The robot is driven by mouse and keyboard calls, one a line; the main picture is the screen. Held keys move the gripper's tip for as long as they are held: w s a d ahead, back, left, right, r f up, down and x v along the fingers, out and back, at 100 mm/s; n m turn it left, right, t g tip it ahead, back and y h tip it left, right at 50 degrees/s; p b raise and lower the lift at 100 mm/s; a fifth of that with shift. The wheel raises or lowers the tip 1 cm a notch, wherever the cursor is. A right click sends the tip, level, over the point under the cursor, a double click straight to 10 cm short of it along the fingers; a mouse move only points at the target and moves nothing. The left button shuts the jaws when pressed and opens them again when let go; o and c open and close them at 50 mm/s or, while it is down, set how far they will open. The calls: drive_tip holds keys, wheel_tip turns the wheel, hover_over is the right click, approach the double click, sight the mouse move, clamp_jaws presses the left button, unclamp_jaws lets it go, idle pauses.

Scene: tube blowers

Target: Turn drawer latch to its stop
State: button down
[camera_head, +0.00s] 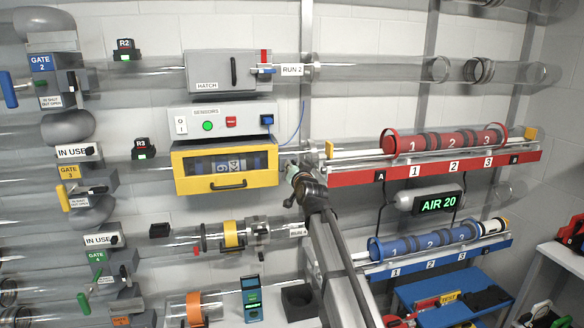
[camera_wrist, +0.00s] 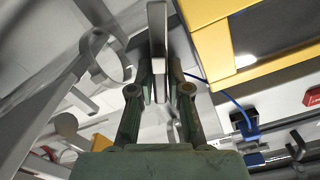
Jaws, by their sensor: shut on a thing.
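The yellow drawer (camera_head: 225,187) has a dark window and a dark bar handle; it sits under the sensor panel and looks closed. Its yellow frame also fills the top right of the wrist view (camera_wrist: 215,12). My gripper (camera_head: 292,172) is at the drawer's right edge. In the wrist view my gripper's green fingers (camera_wrist: 160,82) are shut on a flat pale grey bar, the drawer latch (camera_wrist: 157,35), which stands upright in the picture beside the yellow frame. In the head view my gripper hides most of the latch, so its angle is hard to tell there.
The white sensor panel (camera_head: 220,119) with a green light and red and blue buttons is just above the drawer. A blue cable (camera_wrist: 222,88) runs close by my gripper. Clear tubes and a grey upright post (camera_head: 306,70) are near. A red rack (camera_head: 435,170) is to the right.

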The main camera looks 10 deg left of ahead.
drive_tip(key=m+p, duration=0.1)
drive_tip(key=m, duration=0.2)
drive_tip(key=shift+d+r+m, duration=0.1)
drive_tip(key=shift+m, duration=0.3)
drive_tip(key=m+p, duration=0.2)
drive_tip(key=m, duration=0.1)
drive_tip(key=shift+w+m, duration=0.1)
drive_tip(key=shift+m, duration=0.2)
drive_tip(key=m+p, duration=0.2)
drive_tip(key=m, duration=0.1)
drive_tip(key=shift+f+m+p, duration=0.2)
drive_tip(key=shift+m+p, duration=0.75)
drive_tip(key=shift+m, duration=0.35)
drive_tip(key=c, duration=1.2)
unclamp_jaws()
drive_tip(key=shift+f, duration=0.1)
drive_tip(key=shift+d, duration=0.1)
